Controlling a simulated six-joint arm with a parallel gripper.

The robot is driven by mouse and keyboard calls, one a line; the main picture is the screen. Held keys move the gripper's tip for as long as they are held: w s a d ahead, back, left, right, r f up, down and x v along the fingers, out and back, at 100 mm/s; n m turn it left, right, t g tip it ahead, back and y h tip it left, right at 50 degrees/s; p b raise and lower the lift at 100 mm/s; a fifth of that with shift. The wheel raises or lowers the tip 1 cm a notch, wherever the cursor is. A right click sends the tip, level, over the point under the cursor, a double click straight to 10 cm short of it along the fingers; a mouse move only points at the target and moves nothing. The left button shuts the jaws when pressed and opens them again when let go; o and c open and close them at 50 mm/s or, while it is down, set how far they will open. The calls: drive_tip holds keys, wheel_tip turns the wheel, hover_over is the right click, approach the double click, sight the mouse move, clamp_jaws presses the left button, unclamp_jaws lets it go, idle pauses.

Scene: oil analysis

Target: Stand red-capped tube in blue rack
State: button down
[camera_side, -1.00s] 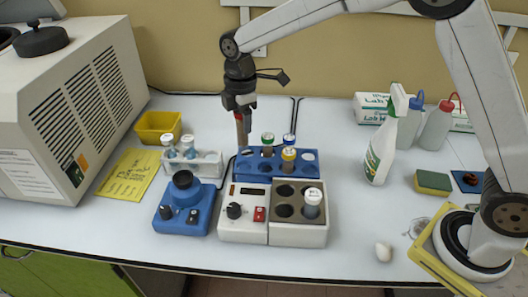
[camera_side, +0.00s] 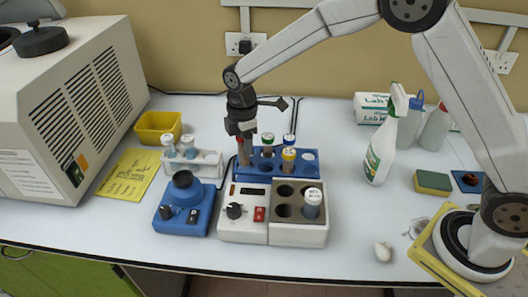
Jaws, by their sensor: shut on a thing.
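My gripper (camera_side: 244,134) is shut on an upright tube (camera_side: 244,153) with a reddish-brown body. The jaws hide the tube's cap, so I cannot see its colour. The tube's lower end is at the back left end of the blue rack (camera_side: 270,184). I cannot tell how deep it sits in a hole. Some holes on the rack's right side and front are empty.
A white rack (camera_side: 208,165) with pale tubes stands left of the blue rack. A blue device (camera_side: 184,208) and a grey-white heating block (camera_side: 298,234) with one tube stand in front. A spray bottle (camera_side: 380,150) stands to the right.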

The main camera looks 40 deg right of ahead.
drive_tip(key=shift+f, duration=2)
drive_tip(key=shift+c, duration=0.7)
unclamp_jaws()
drive_tip(key=shift+r, duration=0.1)
drive_tip(key=shift+r, duration=3.8)
